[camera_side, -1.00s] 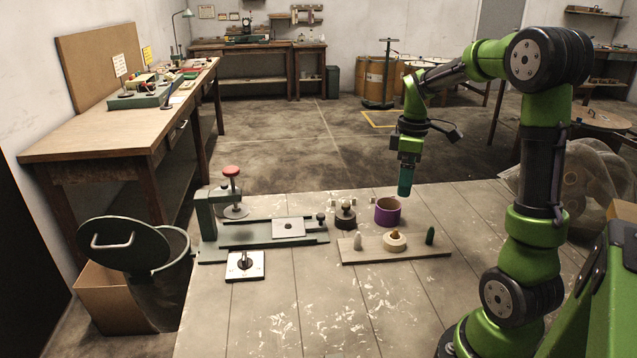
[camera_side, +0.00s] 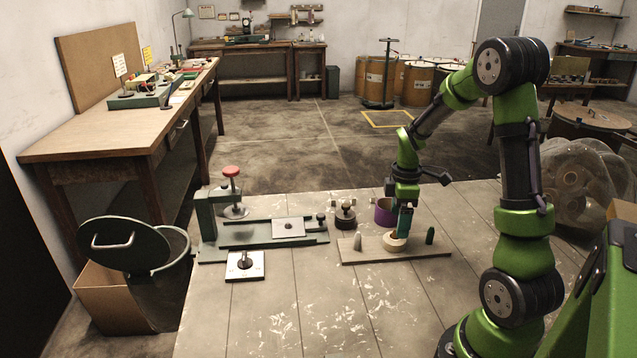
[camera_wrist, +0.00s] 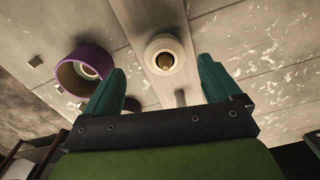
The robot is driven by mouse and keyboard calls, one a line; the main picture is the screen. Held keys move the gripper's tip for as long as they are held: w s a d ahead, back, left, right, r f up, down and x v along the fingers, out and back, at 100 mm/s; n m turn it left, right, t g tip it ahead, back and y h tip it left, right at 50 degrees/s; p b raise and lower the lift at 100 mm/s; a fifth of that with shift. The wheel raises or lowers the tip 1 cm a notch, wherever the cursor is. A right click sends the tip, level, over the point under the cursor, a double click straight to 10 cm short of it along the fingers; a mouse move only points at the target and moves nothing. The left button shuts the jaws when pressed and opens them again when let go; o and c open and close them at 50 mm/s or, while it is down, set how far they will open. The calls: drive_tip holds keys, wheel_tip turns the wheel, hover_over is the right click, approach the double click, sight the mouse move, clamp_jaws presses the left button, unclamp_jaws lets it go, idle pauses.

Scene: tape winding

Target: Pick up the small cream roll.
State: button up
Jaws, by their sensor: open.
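The small cream roll (camera_side: 391,245) sits on a pale wooden board (camera_side: 438,251), between a pale peg (camera_side: 358,242) and a dark green peg (camera_side: 430,235). In the wrist view the roll (camera_wrist: 154,47) is a cream ring around a brownish centre. My gripper (camera_side: 402,234) points down just above the roll, with teal fingers. In the wrist view its fingers are apart (camera_wrist: 163,66), and the roll shows in the gap, just beyond the tips. The fingers hide part of the roll in the side view. I cannot tell whether they touch it.
A purple roll (camera_side: 381,217) stands just behind the board, close to my gripper; it also shows in the wrist view (camera_wrist: 70,83). A dark round piece (camera_side: 345,218) and a green fixture (camera_side: 210,226) stand to the left.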

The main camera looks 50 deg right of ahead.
sight(395, 233)
drive_tip(key=f, duration=0.3)
drive_tip(key=a+f, duration=0.1)
drive_tip(key=f, duration=0.1)
drive_tip(key=shift+w, duration=0.15)
drive_tip(key=shift+c, duration=0.5)
drive_tip(key=c, duration=1.1)
drive_tip(key=shift+o, duration=0.2)
